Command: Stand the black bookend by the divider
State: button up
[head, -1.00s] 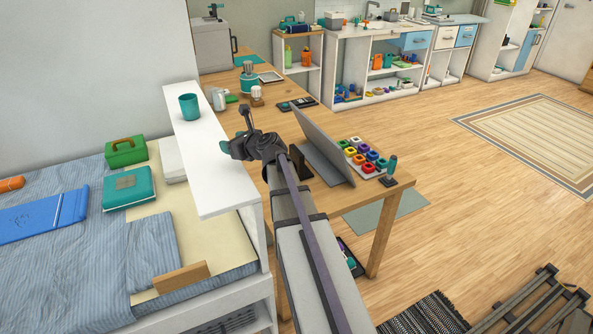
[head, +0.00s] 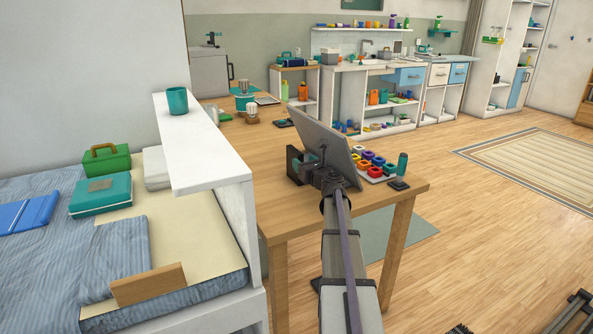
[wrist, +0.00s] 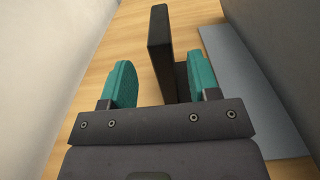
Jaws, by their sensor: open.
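The black bookend (head: 293,164) stands upright on the wooden table, left of the tilted grey divider panel (head: 312,136). In the wrist view the bookend's tall plate (wrist: 160,45) rises between my two teal fingers, with a dark lower part beside the right finger. My gripper (head: 309,164) is open around or just short of the plate; I see a gap on the left finger's side. The gripper also shows in the wrist view (wrist: 164,82). The divider's grey foot (wrist: 250,95) lies to the right of my fingers. My gripper partly hides the bookend's base.
A tray of colourful cups (head: 373,163) and a teal-handled stamp-like object (head: 401,168) are right of the divider. A raised white shelf (head: 195,150) with a teal cup (head: 177,101) is to the left. The table's near left part is clear.

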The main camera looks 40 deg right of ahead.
aim_at(296, 155)
jog(key=w, duration=0.2)
jog(key=w+d, duration=0.1)
jog(key=w, duration=0.3)
jog(key=shift+w+d+f, duration=0.1)
jog(key=shift+w+d, duration=0.2)
grip_shut()
dwell(0.4)
